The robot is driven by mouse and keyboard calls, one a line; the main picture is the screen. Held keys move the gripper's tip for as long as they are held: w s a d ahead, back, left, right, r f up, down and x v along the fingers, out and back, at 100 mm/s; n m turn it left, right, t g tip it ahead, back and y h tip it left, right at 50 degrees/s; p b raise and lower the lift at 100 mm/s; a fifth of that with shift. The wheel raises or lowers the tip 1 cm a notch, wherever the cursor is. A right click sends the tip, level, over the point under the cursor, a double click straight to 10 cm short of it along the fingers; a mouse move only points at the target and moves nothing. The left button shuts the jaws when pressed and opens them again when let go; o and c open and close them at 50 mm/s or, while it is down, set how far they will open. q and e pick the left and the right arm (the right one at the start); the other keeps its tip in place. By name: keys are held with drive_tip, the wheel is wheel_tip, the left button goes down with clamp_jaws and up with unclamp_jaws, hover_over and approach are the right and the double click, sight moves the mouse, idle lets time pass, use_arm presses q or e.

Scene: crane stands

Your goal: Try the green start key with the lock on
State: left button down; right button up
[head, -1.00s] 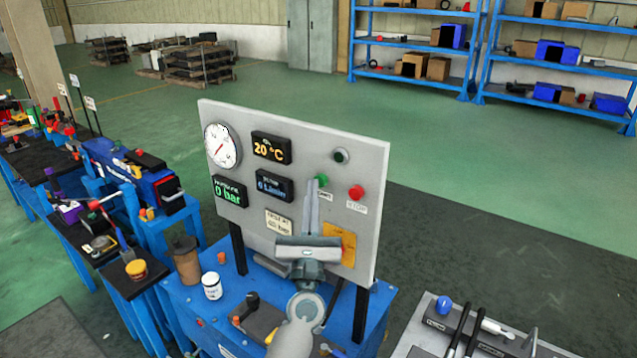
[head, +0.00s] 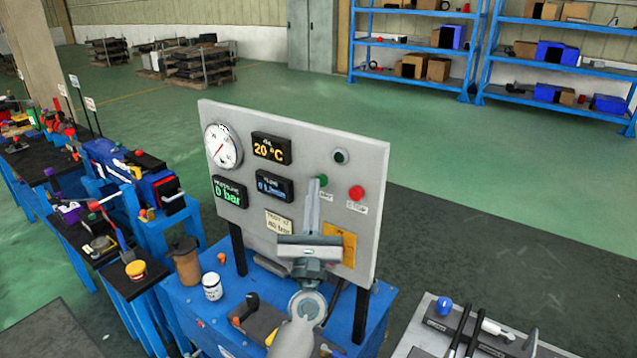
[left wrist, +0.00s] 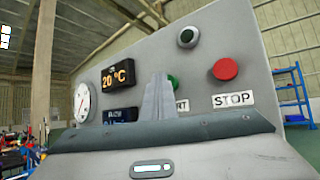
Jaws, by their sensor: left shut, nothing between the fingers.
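The green start key (head: 323,180) sits on the grey upright panel (head: 298,123), left of the red stop button (head: 356,193). My left gripper (head: 314,181) is shut and empty, with its fingertips at the green key and partly in front of it. In the left wrist view the shut fingers (left wrist: 158,78) cover part of the green key (left wrist: 173,82), so whether they touch it cannot be told. The red stop button also shows there (left wrist: 225,69) above its STOP label. A dark round lamp (head: 341,156) above the key is unlit. No lock can be made out.
The panel also bears a dial gauge (head: 223,147) and displays reading 20 °C and 0 bar. A tool board (head: 437,338) stands at the right.

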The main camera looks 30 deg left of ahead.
use_arm(q)
drive_tip(key=shift+s, duration=0.8)
drive_tip(key=shift+s+a, duration=0.15)
drive_tip(key=shift+s, duration=1.1)
drive_tip(key=shift+s+a, duration=0.1)
drive_tip(key=shift+s, duration=1.15)
